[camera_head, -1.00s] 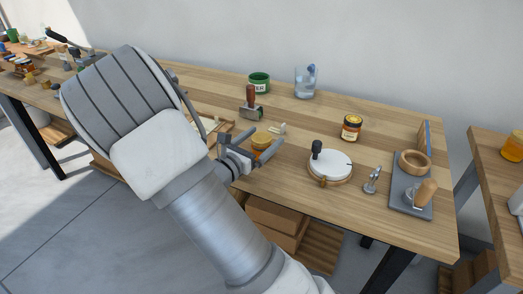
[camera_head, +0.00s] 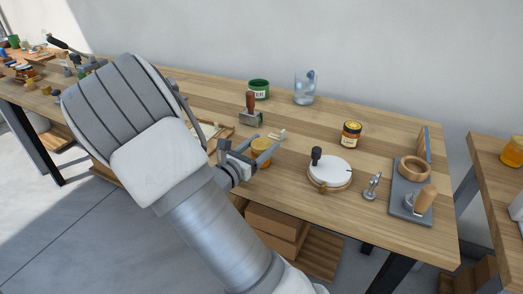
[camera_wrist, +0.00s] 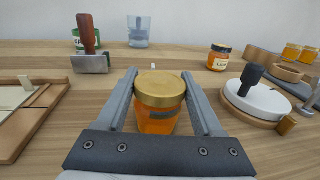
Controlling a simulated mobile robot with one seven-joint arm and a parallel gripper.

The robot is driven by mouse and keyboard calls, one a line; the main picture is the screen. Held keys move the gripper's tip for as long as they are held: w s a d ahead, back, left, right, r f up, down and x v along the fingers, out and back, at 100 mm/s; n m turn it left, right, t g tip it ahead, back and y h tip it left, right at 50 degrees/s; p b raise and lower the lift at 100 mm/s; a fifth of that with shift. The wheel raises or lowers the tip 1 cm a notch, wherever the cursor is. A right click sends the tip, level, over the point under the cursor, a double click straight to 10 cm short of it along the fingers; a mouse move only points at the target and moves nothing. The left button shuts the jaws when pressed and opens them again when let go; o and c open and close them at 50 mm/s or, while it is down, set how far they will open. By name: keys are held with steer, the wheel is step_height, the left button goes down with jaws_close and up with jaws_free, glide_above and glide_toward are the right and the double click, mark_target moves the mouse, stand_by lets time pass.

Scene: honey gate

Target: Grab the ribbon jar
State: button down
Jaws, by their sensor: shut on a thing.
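A honey jar with a gold lid and orange body (camera_wrist: 158,122) stands between the two fingers of my gripper (camera_wrist: 160,78) in the wrist view. A dark band shows on its front; I cannot tell for sure whether it is a ribbon. In the head view the jar (camera_head: 262,154) is partly hidden by my gripper (camera_head: 264,144). My gripper is shut on this jar, which looks upright and at or very near the tabletop. Another honey jar with a dark lid and a pale label (camera_head: 351,134) stands apart to the right; it also shows in the wrist view (camera_wrist: 219,59).
A white round turntable-like piece with a black knob (camera_head: 330,172) stands to the right. A wood-handled stamp (camera_head: 250,105), a green can (camera_head: 259,89) and a glass of water (camera_head: 305,89) stand behind. A wooden tray (camera_wrist: 28,112) lies at left.

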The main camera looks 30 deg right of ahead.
mark_target(262, 143)
steer(key=shift+r, duration=0.1)
step_height(262, 143, up, 4)
steer(key=shift+p, duration=1.05)
steer(key=s+d+r+b, duration=0.1)
steer(key=s+d+r, duration=0.2)
steer(key=s+r, duration=0.3)
steer(key=s, duration=0.4)
steer(key=shift+s+d+r, duration=0.35)
